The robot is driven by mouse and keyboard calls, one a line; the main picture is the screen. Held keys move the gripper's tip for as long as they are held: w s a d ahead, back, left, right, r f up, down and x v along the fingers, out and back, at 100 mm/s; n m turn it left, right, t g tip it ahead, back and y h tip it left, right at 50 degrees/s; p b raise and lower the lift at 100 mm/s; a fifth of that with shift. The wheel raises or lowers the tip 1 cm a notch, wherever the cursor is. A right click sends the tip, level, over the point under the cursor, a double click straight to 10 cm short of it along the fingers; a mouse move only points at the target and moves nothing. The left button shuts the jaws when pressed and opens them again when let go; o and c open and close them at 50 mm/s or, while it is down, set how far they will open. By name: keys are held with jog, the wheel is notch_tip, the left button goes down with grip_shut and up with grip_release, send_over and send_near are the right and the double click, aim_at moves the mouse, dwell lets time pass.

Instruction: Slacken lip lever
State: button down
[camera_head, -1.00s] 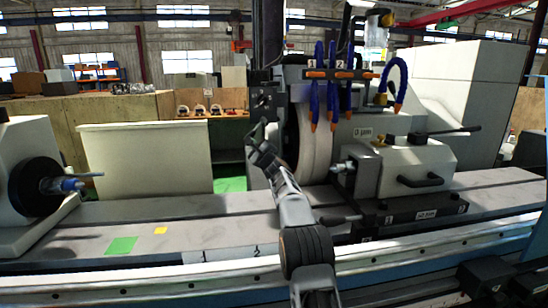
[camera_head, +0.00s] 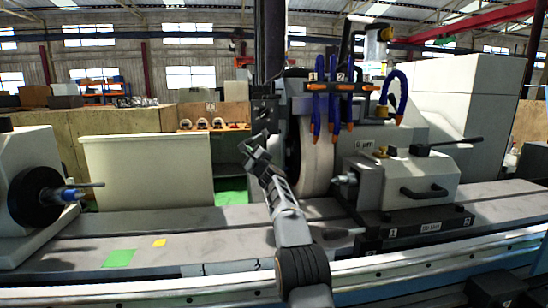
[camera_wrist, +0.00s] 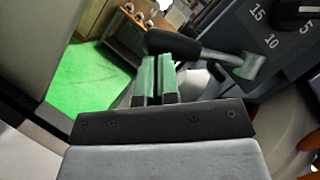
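In the wrist view, a lever with a thick black grip (camera_wrist: 172,42) and a grey metal arm (camera_wrist: 232,63) sits beside a dark dial panel; I take it for the lip lever. My gripper (camera_wrist: 156,62) shows there with its two green-tinted fingers close together, only a thin dark gap between them. The black grip lies just beyond the fingertips, crossing above them; I cannot tell whether they touch. In the head view, my gripper (camera_head: 252,148) is left of the grinding wheel (camera_head: 317,160), in front of the dark wheelhead panel. The lever is not clear there.
The dial panel (camera_wrist: 262,25) carries the numbers 15, 10 and 5. The tailstock (camera_head: 405,178) with a black lever stands right of the wheel. The workhead (camera_head: 30,185) is at the far left. The machine table (camera_head: 190,240) between them is largely clear.

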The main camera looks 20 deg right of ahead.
jog(key=shift+a, duration=0.2)
jog(key=b+v, duration=1)
jog(key=v, duration=0.3)
jog(key=shift+s+d, duration=0.25)
jog(key=shift+s, duration=0.1)
